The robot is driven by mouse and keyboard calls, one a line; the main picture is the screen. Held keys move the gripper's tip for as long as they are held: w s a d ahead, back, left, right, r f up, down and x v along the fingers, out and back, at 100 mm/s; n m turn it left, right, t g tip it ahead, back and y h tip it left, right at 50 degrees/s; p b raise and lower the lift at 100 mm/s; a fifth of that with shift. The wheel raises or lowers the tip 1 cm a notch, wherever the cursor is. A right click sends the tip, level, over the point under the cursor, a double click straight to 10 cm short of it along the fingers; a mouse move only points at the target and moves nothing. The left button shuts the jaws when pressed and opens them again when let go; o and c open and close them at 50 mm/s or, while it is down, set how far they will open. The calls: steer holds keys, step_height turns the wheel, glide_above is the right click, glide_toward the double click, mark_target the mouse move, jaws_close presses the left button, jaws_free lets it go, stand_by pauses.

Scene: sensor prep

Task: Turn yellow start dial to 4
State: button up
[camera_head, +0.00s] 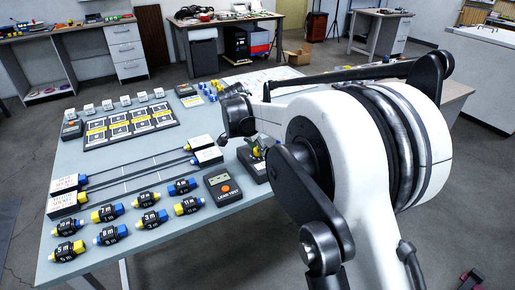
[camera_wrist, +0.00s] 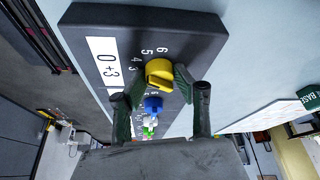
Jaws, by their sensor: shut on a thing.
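In the wrist view a dark control box (camera_wrist: 205,30) carries a yellow dial (camera_wrist: 159,68) with a raised grip bar. Printed numbers 6, 5, 4 and 3 run along its left side. Which number the dial points to cannot be told. My gripper (camera_wrist: 157,80) has its two dark green fingers on either side of the dial, shut on it. In the head view my gripper (camera_head: 258,148) is down at the box (camera_head: 247,161) near the table's right side. My arm hides much of the box and dial there.
A blue dial (camera_wrist: 153,105) sits just below the yellow one, with white and green parts beyond. A white label (camera_wrist: 104,62) is on the box. In the head view a lead tester (camera_head: 222,188) and several yellow and blue connectors (camera_head: 110,213) lie left of my gripper.

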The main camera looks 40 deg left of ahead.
stand_by(0.4)
steer(key=o, duration=1.1)
steer(key=v, duration=1.2)
